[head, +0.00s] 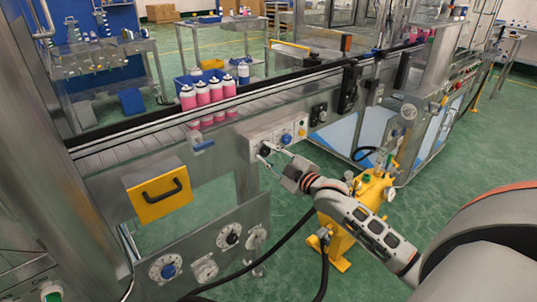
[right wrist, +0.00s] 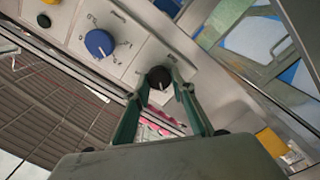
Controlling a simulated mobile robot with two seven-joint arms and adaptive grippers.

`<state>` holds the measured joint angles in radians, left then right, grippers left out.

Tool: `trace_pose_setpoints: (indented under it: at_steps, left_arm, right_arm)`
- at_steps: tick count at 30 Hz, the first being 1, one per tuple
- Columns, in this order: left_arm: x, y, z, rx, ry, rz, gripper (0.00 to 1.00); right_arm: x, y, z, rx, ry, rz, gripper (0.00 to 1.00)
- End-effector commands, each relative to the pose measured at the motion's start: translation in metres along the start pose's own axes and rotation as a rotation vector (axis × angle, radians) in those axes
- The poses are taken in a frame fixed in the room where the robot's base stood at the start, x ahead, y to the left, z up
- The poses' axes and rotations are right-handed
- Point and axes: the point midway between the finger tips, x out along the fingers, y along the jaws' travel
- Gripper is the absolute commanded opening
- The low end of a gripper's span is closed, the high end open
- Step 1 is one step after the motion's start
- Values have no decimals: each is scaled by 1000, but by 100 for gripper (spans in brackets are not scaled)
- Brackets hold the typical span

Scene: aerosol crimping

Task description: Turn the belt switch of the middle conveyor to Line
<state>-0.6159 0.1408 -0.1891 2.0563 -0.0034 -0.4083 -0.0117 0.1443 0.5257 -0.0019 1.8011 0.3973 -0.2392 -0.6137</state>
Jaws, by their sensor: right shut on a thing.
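A pale control box (head: 275,134) is fixed to the side of the conveyor (head: 170,127). It carries a black rotary knob (head: 265,151), a blue knob (head: 286,138) and a yellow button (head: 303,133). My right gripper (head: 263,153) reaches the black knob from the front right. In the right wrist view the fingers (right wrist: 162,86) stand on either side of the black knob (right wrist: 159,76) and are shut on it. A pale pointer line shows on its face. The blue knob (right wrist: 99,43) is beside it. Labels are too small to read. My left gripper is not in view.
A lower panel with dials (head: 229,236) is below. A yellow stand (head: 345,235) is close to my right arm.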

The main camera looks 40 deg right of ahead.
Motion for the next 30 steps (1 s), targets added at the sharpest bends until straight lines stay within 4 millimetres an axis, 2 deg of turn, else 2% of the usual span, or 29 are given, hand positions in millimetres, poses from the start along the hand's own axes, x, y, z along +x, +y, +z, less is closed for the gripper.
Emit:
trace_pose_setpoints:
  at_steps: [5, 13, 24, 30]
  left_arm:
    - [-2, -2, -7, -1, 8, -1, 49]
    - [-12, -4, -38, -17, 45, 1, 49]
    - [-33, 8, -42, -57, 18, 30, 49]
    - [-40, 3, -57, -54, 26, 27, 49]
  right_arm:
    - [0, 2, -2, 35, 1, 1, 3]
    - [0, 6, -5, 194, 2, 2, 3]
    - [0, 6, -3, 523, 1, 0, 3]
    - [0, 5, -2, 675, 0, -1, 3]
